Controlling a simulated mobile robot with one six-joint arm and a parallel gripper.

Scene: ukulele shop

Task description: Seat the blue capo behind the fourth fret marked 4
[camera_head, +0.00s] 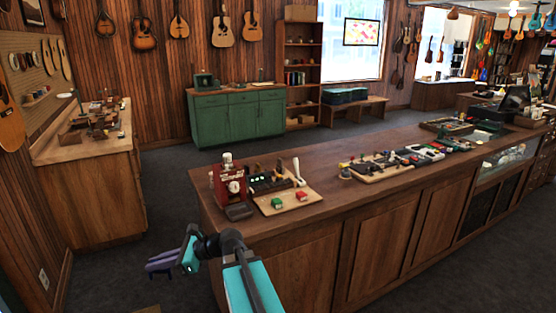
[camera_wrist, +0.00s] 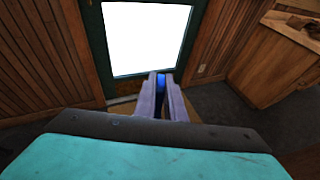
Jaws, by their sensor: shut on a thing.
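My gripper (camera_head: 152,266) is left of the long counter's near end, out over the floor. In the wrist view my gripper (camera_wrist: 161,78) has its two grey-purple fingers close together. A small blue piece, the blue capo (camera_wrist: 160,84), shows between them; most of it is hidden by the fingers. In the head view I cannot make out the capo. A dark block with small pieces on it (camera_head: 266,183) stands on a light wooden board on the counter; it may carry the frets, but no number 4 is readable.
The light board (camera_head: 288,208) also holds a green piece (camera_head: 277,203) and a red piece (camera_head: 303,197). A red device with a dial (camera_head: 231,186) stands left of it. A workbench (camera_head: 85,150) stands at the left.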

